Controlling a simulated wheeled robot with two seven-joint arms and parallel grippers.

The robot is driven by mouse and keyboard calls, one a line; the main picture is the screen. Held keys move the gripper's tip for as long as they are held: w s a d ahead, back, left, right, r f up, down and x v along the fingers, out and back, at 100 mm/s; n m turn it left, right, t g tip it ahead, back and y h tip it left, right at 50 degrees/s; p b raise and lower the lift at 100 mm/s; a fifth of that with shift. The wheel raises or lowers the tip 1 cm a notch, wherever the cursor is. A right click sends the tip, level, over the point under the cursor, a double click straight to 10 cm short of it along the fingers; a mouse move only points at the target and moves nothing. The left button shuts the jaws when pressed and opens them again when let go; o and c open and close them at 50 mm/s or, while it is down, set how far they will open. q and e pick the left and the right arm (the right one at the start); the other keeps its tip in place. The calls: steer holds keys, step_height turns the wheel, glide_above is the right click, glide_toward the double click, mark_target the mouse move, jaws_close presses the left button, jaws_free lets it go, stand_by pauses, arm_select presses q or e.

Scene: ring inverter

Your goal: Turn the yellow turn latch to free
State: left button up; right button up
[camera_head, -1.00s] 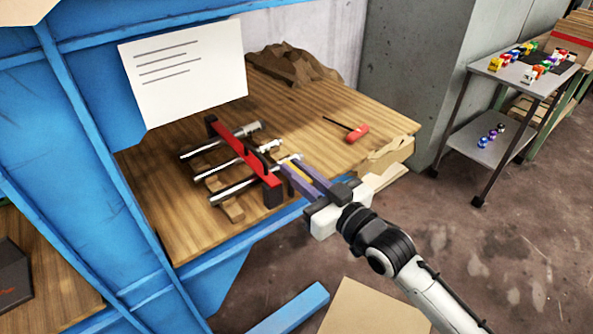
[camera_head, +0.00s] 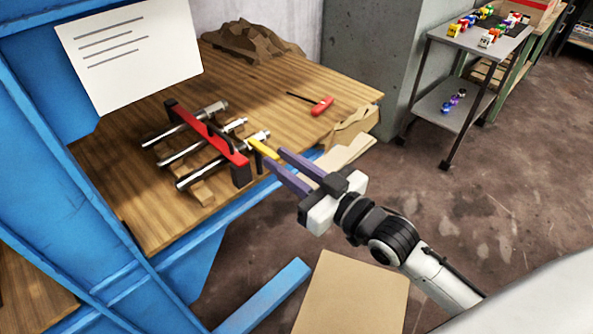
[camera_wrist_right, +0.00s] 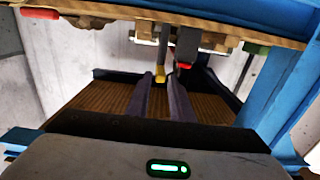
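The yellow turn latch (camera_head: 263,149) sticks out towards the lower right, close to the near end of a red bar (camera_head: 205,133) that lies across metal rods (camera_head: 190,149). My right gripper (camera_head: 275,158) is open and empty. Its two purple fingers are parallel with a gap between them, and their tips are just short of the latch. In the right wrist view the yellow latch (camera_wrist_right: 160,75) shows beyond the gap between the fingers (camera_wrist_right: 160,88). My left gripper is in no frame.
The rods rest on wooden supports on a wooden bench (camera_head: 255,75). A red-handled tool (camera_head: 321,106) lies behind the gripper. A blue frame (camera_head: 40,150) with a white sheet (camera_head: 128,55) stands at left. A cart (camera_head: 470,50) with small toys stands at the back right.

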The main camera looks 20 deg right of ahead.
steer(key=shift+v, duration=2.15)
steer(key=s+f+g+h, duration=0.1)
steer(key=s+f, duration=0.4)
steer(key=f, duration=0.5)
steer(key=s+a+f+m+g+h, duration=0.1)
steer(key=s+f+g, duration=0.3)
steer(key=f, duration=0.6)
steer(key=s+a+f+m+g+h, duration=0.1)
steer(key=s+f+g+h, duration=0.1)
steer(key=s+f, duration=0.6)
step_height(320, 180, down, 3)
steer(key=shift+a+r+g, duration=0.1)
steer(key=shift+a+g, duration=0.05)
steer(key=shift+g, duration=0.55)
steer(key=shift+r, duration=0.1)
steer(key=shift+o, duration=1.4)
steer(key=shift+a, duration=0.1)
